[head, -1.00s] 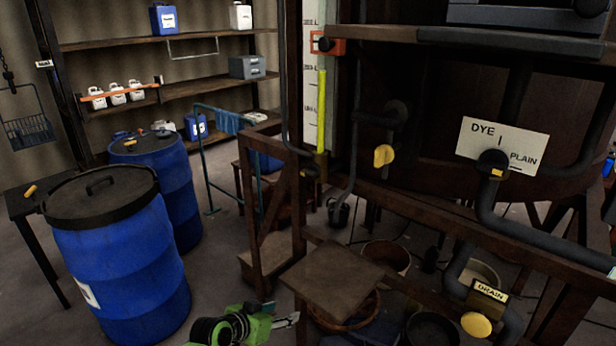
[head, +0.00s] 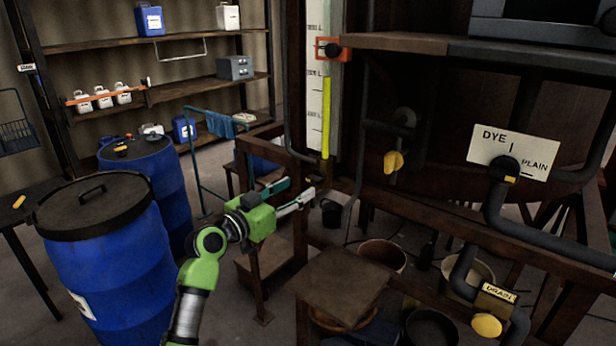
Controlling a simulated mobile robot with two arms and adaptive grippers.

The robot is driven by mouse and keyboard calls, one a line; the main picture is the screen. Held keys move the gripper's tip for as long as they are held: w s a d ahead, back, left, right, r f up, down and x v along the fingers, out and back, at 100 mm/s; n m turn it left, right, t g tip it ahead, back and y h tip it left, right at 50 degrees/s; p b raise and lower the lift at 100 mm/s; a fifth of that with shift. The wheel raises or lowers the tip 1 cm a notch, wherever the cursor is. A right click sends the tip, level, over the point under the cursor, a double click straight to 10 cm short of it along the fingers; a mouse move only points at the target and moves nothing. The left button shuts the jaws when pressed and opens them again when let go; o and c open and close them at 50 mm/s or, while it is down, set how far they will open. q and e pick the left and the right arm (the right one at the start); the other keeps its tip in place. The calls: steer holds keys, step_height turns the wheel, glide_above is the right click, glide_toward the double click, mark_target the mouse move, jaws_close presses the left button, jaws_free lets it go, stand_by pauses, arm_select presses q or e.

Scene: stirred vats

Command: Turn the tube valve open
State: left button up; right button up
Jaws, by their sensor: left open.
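The sight tube (head: 326,118), filled yellow, stands upright beside a white litre scale at the centre of the head view. At its foot is a small dark fitting (head: 343,185), perhaps the tube valve; its handle is too small and dark to read. My left gripper (head: 301,189) is open and empty, pointing right. In the picture its fingertips are just left of and slightly below that fitting, apart from it; the depth gap is unclear. My right gripper is out of view.
A yellow-handled valve (head: 393,161) sits right of the tube. A dye/plain plate (head: 513,152) and a drain valve (head: 487,325) are further right. Blue drums (head: 112,262) stand at left.

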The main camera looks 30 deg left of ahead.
mark_target(311, 180)
arm_select(q)
steer(key=w, duration=0.3)
steer(key=w+p, duration=0.1)
steer(key=w, duration=0.1)
steer(key=shift+w+d, duration=0.25)
steer(key=shift+w, duration=0.1)
steer(key=shift+c, duration=0.3)
steer(key=c, duration=1)
